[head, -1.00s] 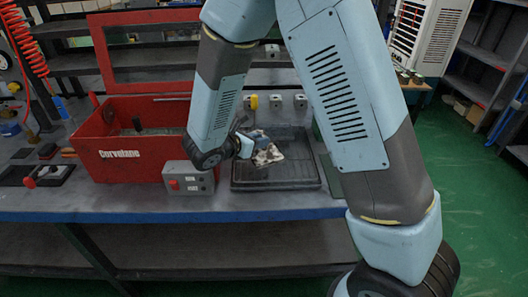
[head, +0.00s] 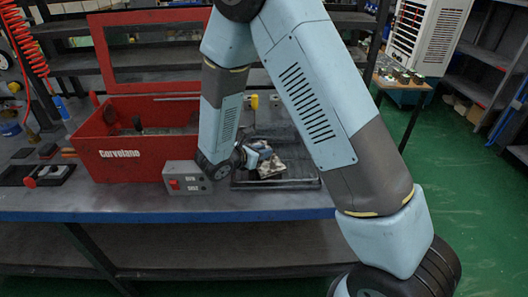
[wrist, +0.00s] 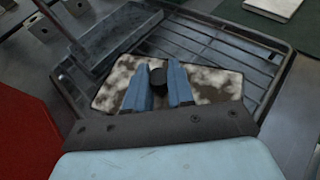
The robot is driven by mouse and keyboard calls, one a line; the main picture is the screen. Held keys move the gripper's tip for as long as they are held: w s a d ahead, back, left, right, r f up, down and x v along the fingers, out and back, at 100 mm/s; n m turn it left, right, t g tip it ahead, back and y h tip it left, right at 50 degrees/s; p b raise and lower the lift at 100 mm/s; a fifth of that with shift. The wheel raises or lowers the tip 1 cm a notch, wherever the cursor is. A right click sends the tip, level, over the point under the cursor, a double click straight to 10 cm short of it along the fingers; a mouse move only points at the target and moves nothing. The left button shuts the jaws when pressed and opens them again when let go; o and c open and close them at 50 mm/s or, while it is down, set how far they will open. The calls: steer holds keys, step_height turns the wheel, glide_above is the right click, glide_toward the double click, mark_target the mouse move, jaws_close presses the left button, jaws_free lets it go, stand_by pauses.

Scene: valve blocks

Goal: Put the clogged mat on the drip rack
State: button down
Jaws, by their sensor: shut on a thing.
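The clogged mat (head: 271,169) is a small rectangular pad blotched dark brown and whitish. The wrist view shows it flat-on (wrist: 218,83), with a black round knob between my blue fingers. My gripper (head: 258,150) is shut on the mat, and its fingertips (wrist: 157,82) sit either side of the knob. The drip rack (head: 295,184) is a dark, shallow, rimmed tray with a barred floor. It also shows in the wrist view (wrist: 258,62). The mat is over the rack, inside its outline; I cannot tell if it touches the bars.
A red Corvelane tub (head: 125,158) with a raised lid stands left of the rack. A grey control box (head: 187,178) with a red button sits at the rack's front left. Valve blocks (head: 300,101) stand behind. A flat pale-topped block (wrist: 275,8) lies beyond the rack.

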steer(key=c, duration=0.9)
jaws_free()
steer(key=shift+c, duration=0.2)
